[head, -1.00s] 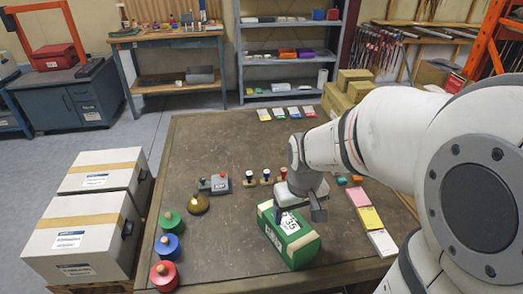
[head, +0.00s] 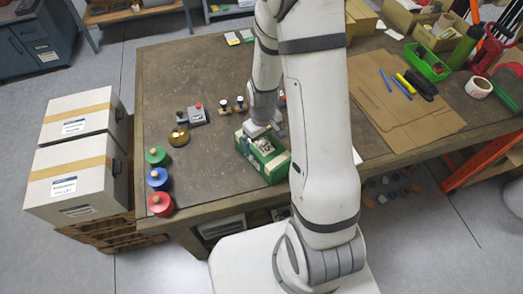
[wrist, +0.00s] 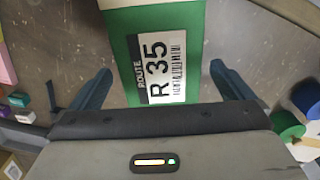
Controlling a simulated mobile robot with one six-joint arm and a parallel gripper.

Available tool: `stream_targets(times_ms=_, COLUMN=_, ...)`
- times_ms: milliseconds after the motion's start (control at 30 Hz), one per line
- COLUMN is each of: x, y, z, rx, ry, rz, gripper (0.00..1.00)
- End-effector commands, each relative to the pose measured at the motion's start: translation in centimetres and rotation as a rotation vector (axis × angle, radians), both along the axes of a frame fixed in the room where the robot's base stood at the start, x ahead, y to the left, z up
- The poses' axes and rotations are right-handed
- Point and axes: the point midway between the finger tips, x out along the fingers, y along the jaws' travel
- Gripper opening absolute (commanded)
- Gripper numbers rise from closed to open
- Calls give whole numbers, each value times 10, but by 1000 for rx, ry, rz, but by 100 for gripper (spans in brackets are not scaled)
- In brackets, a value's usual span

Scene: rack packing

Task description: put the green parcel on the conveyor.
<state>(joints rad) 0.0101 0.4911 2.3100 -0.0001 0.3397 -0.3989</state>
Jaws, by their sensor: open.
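The green parcel (head: 272,165) lies on the dark worktable near its front edge, partly covered by my arm. It has a white label reading ROUTE R 35, which faces the camera in the wrist view (wrist: 160,60). My gripper (head: 258,132) is right at the parcel, from above. In the wrist view my gripper (wrist: 160,85) is open, with one finger to each side of the parcel's label end. Gaps show between the fingers and the parcel, and I cannot tell their height against it. No conveyor can be made out.
White boxes (head: 72,185) are stacked left of the table. Flat cardboard (head: 400,110) lies at the right.

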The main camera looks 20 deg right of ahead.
Motion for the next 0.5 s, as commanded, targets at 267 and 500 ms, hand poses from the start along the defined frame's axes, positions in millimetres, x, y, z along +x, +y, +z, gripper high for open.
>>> stream_targets(times_ms=267, x=-1, y=0, z=-33, rx=0, ry=4, rz=0, gripper=100)
stream_targets(times_ms=500, x=0, y=0, z=-44, rx=0, ry=1, rz=1, gripper=100)
